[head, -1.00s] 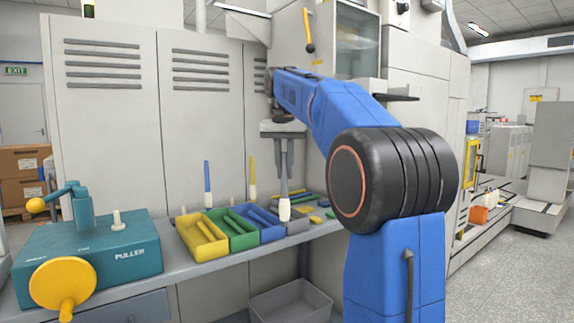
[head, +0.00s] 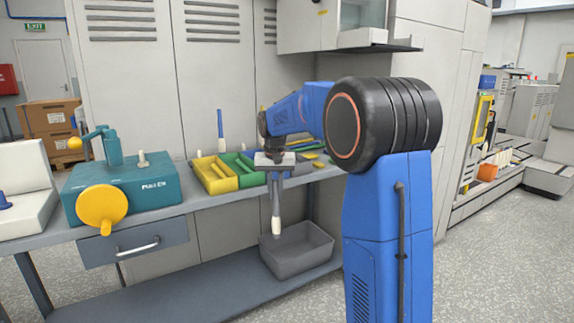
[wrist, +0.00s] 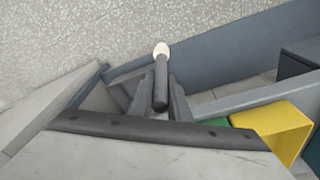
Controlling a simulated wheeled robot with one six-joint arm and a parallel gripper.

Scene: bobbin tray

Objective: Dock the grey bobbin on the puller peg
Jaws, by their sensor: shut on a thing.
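My gripper (head: 275,198) hangs down, shut on the grey bobbin (head: 276,211). The bobbin hangs upright, cream end down, in front of the bench edge and above the floor bin. In the wrist view the bobbin (wrist: 160,88) sits between the fingers of my gripper (wrist: 154,92), its cream end pointing away. My gripper is well to the right of the peg.
A yellow tray (head: 232,184) and a green tray (head: 250,181) stand on the bench right of the puller. The puller has a yellow wheel (head: 101,208) and a crank lever (head: 112,150). A grey bin (head: 297,263) sits below. A white block (head: 28,214) stands at left.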

